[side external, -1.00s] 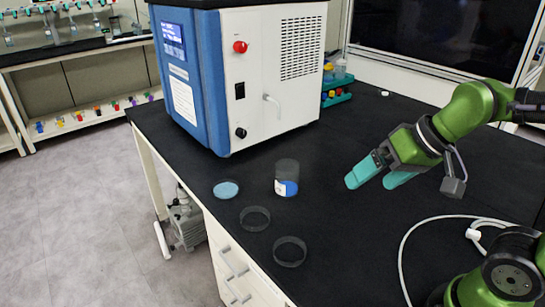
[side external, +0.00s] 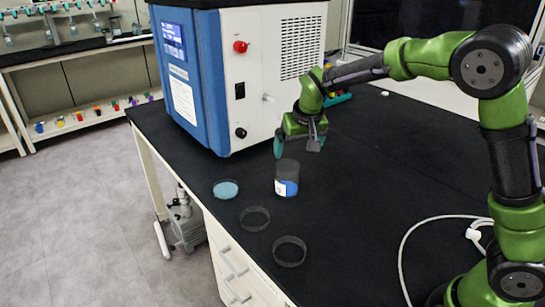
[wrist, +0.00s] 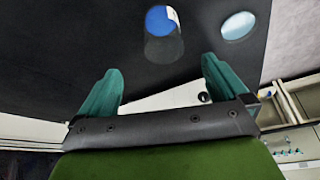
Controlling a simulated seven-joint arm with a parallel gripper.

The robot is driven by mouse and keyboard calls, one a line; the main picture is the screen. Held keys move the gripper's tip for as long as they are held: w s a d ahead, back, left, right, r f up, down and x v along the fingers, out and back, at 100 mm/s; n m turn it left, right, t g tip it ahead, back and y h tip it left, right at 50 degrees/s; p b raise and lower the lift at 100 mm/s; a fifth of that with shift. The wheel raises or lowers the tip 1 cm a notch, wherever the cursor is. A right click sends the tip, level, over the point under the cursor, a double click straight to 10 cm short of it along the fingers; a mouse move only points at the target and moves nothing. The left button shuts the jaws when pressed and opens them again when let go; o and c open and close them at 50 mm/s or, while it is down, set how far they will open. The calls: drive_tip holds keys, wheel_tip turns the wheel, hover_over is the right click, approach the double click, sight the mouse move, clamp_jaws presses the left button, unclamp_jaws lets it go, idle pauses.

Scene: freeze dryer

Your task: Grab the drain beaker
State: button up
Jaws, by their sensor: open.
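A clear cylindrical beaker (side external: 287,170) with blue contents and a white label stands upright on the black bench, in front of the freeze dryer. It also shows in the wrist view (wrist: 163,48), top centre, beyond and between my fingertips. My gripper (side external: 281,148) is just behind and above the beaker, close to the dryer's front panel. In the wrist view my teal fingers (wrist: 162,68) are spread wide with nothing between them. The gripper is apart from the beaker. In the side view one finger is clear and the other is mostly hidden.
The freeze dryer (side external: 270,60), with its drain spout, stands right behind my gripper. A dish of blue material (side external: 226,189) lies left of the beaker. Two empty dishes (side external: 255,218) (side external: 289,251) lie nearer the front edge. A white cable (side external: 405,250) lies at right; the bench between is clear.

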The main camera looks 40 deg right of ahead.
sight(287, 174)
drive_tip(key=shift+a+x, duration=0.1)
drive_tip(key=shift+x, duration=3.6)
drive_tip(key=shift+a+x, duration=0.15)
drive_tip(key=shift+x, duration=3.55)
drive_tip(key=shift+w, duration=0.15)
drive_tip(key=c, duration=1.1)
drive_tip(key=shift+r, duration=0.25)
